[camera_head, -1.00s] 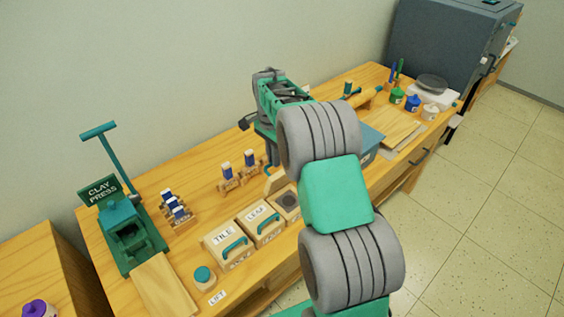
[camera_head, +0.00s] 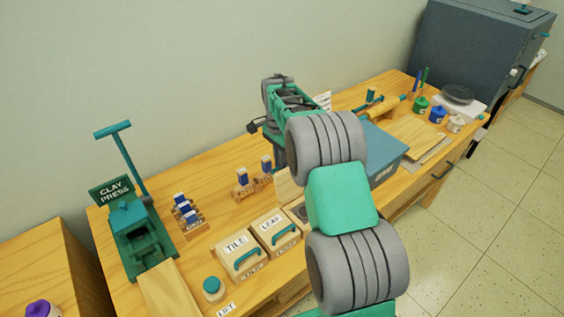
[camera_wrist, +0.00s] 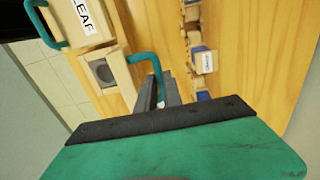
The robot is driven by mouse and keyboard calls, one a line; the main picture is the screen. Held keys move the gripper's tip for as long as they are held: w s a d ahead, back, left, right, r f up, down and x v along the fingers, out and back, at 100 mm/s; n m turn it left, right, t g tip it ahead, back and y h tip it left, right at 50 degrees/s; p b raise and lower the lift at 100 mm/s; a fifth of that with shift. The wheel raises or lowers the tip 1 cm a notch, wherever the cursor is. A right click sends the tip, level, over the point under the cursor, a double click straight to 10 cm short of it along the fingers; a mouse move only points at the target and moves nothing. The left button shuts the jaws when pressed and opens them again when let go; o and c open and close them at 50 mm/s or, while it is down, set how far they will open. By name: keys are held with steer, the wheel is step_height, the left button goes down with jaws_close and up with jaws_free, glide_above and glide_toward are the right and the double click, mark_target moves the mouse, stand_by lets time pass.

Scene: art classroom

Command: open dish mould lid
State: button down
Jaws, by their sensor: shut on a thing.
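The dish mould (camera_wrist: 103,72) is a pale wooden box with a round grey hollow, seen in the wrist view. It also shows in the head view (camera_head: 297,211), partly covered by my arm. Its lid (camera_head: 286,189) stands raised at the back edge, so the hollow is uncovered. The teal lid handle (camera_wrist: 148,58) reaches between the fingers of my gripper (camera_wrist: 160,88), which is shut on it. In the head view the fingertips are hidden behind my arm.
The closed TILE mould (camera_head: 238,255) and LEAF mould (camera_head: 275,231) stand to the left in a row. Stamps in wooden racks (camera_head: 188,216) stand behind. A clay press (camera_head: 137,235) is at far left. A blue-grey box (camera_head: 388,150) stands right of my arm.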

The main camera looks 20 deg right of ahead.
steer(key=shift+w+a, duration=0.15)
steer(key=shift+a, duration=0.05)
steer(key=c, duration=1.7)
jaws_free()
steer(key=shift+w+a, duration=0.1)
steer(key=shift+w, duration=0.05)
steer(key=shift+c, duration=0.2)
steer(key=shift+o, duration=1.3)
steer(key=shift+d+r, duration=0.1)
steer(key=shift+d, duration=0.1)
step_height(320, 180, up, 8)
steer(key=shift+w+a+f+b, duration=0.15)
steer(key=shift+w+f+b, duration=0.05)
steer(key=shift+b, duration=0.2)
